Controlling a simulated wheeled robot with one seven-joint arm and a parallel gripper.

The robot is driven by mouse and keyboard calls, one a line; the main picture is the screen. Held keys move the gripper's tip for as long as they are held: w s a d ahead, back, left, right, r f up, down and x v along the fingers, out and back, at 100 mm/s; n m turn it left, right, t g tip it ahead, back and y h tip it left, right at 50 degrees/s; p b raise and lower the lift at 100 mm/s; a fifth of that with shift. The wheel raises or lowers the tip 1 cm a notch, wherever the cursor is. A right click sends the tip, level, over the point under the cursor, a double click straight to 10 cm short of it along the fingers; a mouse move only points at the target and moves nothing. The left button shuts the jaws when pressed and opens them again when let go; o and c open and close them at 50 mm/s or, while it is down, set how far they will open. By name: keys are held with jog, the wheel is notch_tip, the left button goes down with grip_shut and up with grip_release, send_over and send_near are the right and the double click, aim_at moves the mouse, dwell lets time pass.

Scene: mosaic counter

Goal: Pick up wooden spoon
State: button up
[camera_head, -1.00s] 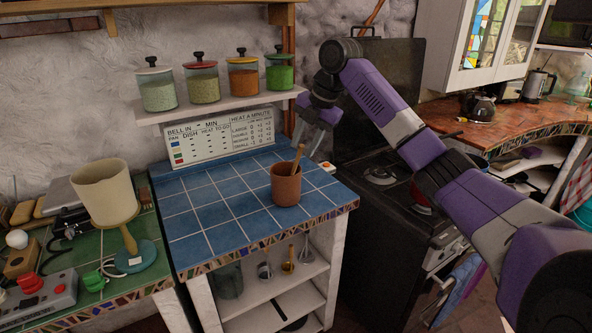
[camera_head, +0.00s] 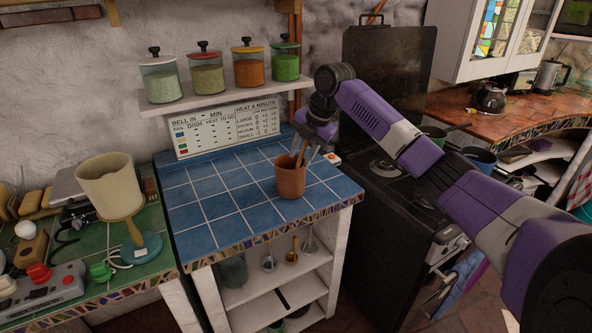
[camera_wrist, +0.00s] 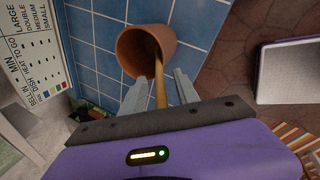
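The wooden spoon (camera_head: 301,153) stands tilted in a terracotta pot (camera_head: 291,182) on the blue tiled counter. In the wrist view the spoon's handle (camera_wrist: 160,92) rises out of the pot (camera_wrist: 146,48) and runs between my two fingers. The spoon's lower end is hidden inside the pot. My gripper (camera_head: 305,150) is at the upper part of the handle, above the pot. In the wrist view my gripper (camera_wrist: 160,84) is open, with a gap visible on each side of the handle.
A shelf (camera_head: 222,99) with several lidded jars is on the wall behind. A black stove (camera_head: 388,215) stands right of the counter. A lamp (camera_head: 112,190) stands on the green tiled surface at left. The blue tiles (camera_head: 205,205) left of the pot are clear.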

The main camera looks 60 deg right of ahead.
grip_shut()
jog(key=shift+r, duration=0.1)
